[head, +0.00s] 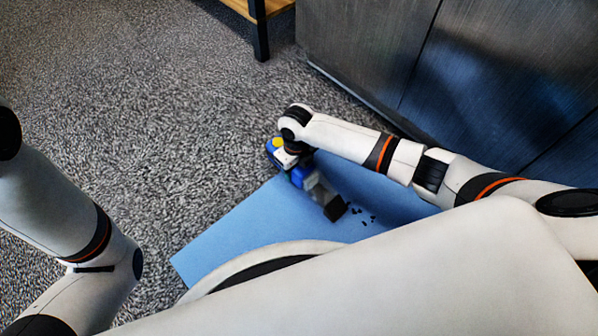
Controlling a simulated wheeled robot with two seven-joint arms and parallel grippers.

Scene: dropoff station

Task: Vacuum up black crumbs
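A blue and grey hand vacuum (312,184) with a yellow part and a dark nozzle is at the end of my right arm, above or on the blue mat (225,240). My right gripper (290,158) is at the vacuum's blue handle end; its fingers are mostly hidden, but it appears to hold the vacuum. Several black crumbs (366,216) lie on the mat just right of the nozzle. I cannot tell whether the nozzle touches the mat. My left arm is at the left, with its gripper out of view.
Grey speckled carpet (150,110) surrounds the mat and is clear at the left. A dark metal cabinet (370,45) stands along the back right, close behind my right arm. A wooden shelf with a black leg (260,30) is at the top.

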